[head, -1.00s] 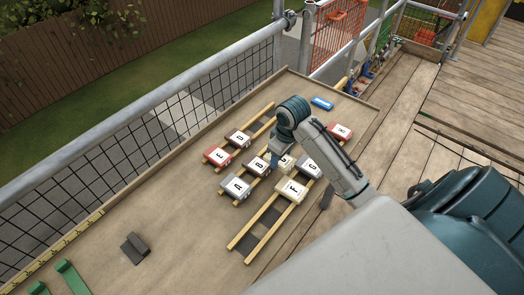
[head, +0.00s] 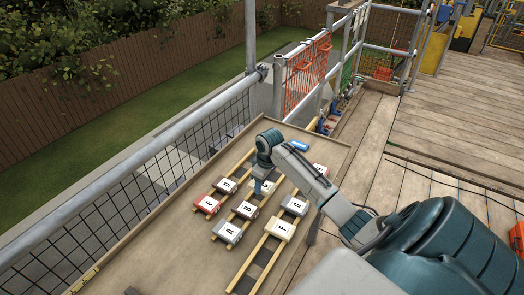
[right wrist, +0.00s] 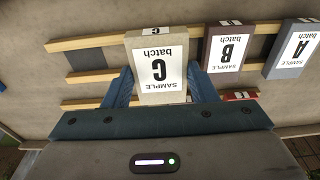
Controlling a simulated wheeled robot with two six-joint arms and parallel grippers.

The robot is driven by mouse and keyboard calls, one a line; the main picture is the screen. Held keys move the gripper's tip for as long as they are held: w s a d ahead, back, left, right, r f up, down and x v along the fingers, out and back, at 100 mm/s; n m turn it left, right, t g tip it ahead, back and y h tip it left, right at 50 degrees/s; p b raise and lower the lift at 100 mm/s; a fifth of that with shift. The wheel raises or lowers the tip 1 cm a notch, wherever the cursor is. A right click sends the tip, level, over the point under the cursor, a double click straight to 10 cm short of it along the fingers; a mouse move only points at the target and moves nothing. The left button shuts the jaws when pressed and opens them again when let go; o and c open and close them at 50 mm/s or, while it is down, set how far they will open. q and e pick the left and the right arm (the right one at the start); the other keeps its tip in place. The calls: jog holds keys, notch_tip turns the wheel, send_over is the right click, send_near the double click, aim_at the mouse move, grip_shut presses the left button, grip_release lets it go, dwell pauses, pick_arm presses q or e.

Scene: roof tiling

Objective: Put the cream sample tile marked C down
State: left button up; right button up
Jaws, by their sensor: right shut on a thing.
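The cream sample tile marked C (right wrist: 158,62) is between the blue fingers of my right gripper (right wrist: 158,88) in the right wrist view, its label facing up. My right gripper (head: 263,188) is shut on it and partly hides it in the head view. The tile is over the wooden battens (right wrist: 80,43), in line with the brown tile B (right wrist: 229,47) and grey tile A (right wrist: 293,48), with a gap to B. I cannot tell whether its underside touches the battens. My left gripper is not in view.
Tiles E (head: 207,204) and D (head: 227,186) lie on the battens to the left in the head view. Tiles F (head: 281,229) and G (head: 294,206) lie to the right. A blue object (head: 300,146) lies beyond. The near left board (head: 185,255) is bare.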

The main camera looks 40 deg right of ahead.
jog(key=shift+w+d+f, duration=0.1)
jog(key=shift+w+d, duration=0.45)
jog(key=shift+w, duration=0.25)
jog(key=shift+w+d+f, duration=0.1)
jog(key=shift+f, duration=0.05)
notch_tip(320, 180, down, 3)
jog(key=shift+r+p, duration=0.1)
jog(key=shift+p, duration=0.9)
jog(key=shift+f, duration=0.25)
jog(key=shift+f, duration=0.45)
jog(key=o, duration=1.1)
jog(key=shift+c, duration=0.2)
jog(key=shift+r, duration=0.1)
